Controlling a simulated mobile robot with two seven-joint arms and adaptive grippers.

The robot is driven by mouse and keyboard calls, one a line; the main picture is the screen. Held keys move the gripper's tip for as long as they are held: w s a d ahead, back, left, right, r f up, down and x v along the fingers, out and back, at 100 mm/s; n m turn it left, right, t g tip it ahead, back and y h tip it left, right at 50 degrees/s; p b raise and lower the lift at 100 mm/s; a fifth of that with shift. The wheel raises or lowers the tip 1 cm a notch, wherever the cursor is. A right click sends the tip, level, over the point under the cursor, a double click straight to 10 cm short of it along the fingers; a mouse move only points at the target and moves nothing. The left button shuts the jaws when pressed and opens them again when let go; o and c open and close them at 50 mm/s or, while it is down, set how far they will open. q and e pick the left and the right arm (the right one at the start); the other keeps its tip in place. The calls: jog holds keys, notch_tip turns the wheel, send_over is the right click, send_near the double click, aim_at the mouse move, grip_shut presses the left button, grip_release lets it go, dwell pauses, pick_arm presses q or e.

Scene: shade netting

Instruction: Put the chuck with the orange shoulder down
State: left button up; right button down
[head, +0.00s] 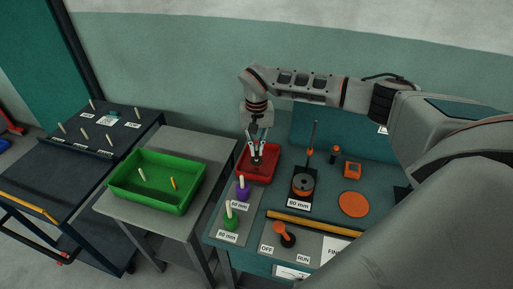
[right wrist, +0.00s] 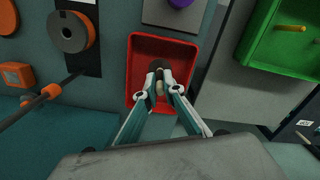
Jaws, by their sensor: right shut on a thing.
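My right gripper (head: 257,155) points down over the red tray (head: 272,171), at the back left of the teal bench. In the right wrist view, its fingers (right wrist: 167,88) are shut on a small pale peg-like piece (right wrist: 159,88), with a dark round part beside it. The fingers hide most of this piece, and I see no orange shoulder on it. I cannot tell whether it touches the floor of the red tray (right wrist: 133,75). A purple chuck (head: 243,193) and a green chuck (head: 230,223), each with a pale peg, stand on the grey plate. My left gripper is not in view.
A spool on an upright rod (head: 303,183) stands right of the tray, with an orange box (head: 352,170) and orange disc (head: 353,204) beyond. An orange-handled switch (head: 284,233) is in front. A green bin (head: 128,190) sits on the grey table at left.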

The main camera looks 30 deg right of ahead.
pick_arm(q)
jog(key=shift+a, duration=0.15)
pick_arm(e)
jog(key=c, duration=2.2)
grip_release()
jog(key=shift+f, duration=0.1)
jog(key=shift+o, duration=0.2)
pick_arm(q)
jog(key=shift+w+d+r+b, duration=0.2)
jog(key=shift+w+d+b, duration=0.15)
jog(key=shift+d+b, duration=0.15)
pick_arm(e)
notch_tip(320, 180, up, 12)
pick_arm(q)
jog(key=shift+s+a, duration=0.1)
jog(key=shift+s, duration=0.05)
pick_arm(e)
jog(key=shift+s, duration=0.1)
